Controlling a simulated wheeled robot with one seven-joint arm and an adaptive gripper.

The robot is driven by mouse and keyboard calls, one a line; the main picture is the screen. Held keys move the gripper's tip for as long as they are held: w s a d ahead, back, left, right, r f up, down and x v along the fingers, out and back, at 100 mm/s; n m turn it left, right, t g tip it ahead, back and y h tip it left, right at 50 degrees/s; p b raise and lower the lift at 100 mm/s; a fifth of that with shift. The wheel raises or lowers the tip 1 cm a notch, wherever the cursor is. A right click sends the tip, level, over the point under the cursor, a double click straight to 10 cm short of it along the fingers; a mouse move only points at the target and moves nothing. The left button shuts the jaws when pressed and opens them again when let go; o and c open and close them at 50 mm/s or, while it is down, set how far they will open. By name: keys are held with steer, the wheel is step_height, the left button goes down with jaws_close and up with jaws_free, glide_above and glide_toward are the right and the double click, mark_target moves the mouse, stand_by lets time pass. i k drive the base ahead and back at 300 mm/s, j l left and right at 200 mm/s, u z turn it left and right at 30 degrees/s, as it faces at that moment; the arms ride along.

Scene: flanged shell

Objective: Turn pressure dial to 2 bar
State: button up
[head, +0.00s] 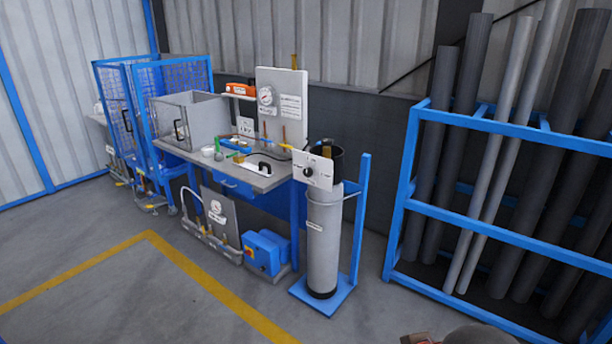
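A black round dial (308,171) sits on a white panel (323,178) at the top of a tall grey cylinder (323,240). The panel has small markings that are too small to read, so the dial's setting cannot be told. A round gauge (267,97) is on an upright white board (293,82) at the back of the workbench. Another round gauge (217,208) is on a grey plate low in front of the bench.
The cylinder stands on a blue base (322,297) right of the workbench (258,184). A blue rack (413,205) of long pipes stands at the right. A blue pump-like box (262,252) is on the floor before the bench. The floor (130,295) in front is clear.

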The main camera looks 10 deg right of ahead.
mark_target(308, 172)
steer(key=i+u, duration=0.1)
steer(key=u, duration=0.5)
steer(key=i+l+u, duration=0.5)
steer(key=l, duration=0.25)
steer(key=i+l+u, duration=0.25)
steer(key=l, duration=0.15)
steer(key=i+l, duration=0.1)
steer(key=l, duration=0.2)
steer(key=i+l, duration=0.15)
steer(key=l, duration=0.15)
